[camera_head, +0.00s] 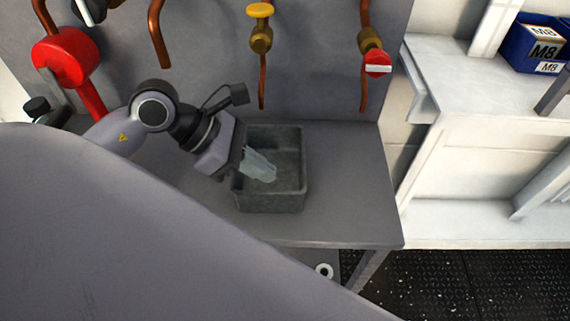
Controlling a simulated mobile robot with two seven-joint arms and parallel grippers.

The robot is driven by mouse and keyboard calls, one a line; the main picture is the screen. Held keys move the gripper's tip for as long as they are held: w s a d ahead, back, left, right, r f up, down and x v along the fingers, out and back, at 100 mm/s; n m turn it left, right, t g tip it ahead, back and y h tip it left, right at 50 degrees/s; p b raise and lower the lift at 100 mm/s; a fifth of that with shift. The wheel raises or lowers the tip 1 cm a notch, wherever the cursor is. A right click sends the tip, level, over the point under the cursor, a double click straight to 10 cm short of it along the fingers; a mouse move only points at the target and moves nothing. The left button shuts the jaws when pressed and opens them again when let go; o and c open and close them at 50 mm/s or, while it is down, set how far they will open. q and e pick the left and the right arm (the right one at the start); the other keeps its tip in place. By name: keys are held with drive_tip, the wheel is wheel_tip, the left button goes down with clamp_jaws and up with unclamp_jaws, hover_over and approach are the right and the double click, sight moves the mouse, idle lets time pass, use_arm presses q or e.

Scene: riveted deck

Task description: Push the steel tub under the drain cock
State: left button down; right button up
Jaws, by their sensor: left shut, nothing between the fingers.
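The steel tub (272,203), a grey open-topped box, stands on the grey bench below the pipes. My left gripper (262,168) reaches in from the left; its pale fingers are shut and empty. They show over the tub's opening, at its left side; I cannot tell whether they touch it. A cock with a yellow handle (260,10) is on the back panel, its copper pipe (262,90) ending just behind the tub. A cock with a red handle (377,63) is further right, its pipe ending right of the tub. Which one is the drain cock is not marked. My right gripper is not in view.
The grey bench top (345,185) is clear right of the tub, up to its right edge. A red round part (65,57) and another copper pipe (158,35) are at the left. A blue bin (530,45) labelled M8 stands on the white counter (480,90).

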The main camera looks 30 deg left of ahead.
use_arm(q)
drive_tip(key=d, duration=0.1)
drive_tip(key=w+d+p, duration=0.1)
drive_tip(key=shift+w+d, duration=0.25)
drive_tip(key=shift+d, duration=0.05)
drive_tip(key=shift+w+d+f, duration=0.1)
drive_tip(key=shift+w+d, duration=0.2)
drive_tip(key=shift+d, duration=0.2)
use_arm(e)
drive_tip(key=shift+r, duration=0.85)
use_arm(q)
drive_tip(key=shift+w, duration=0.1)
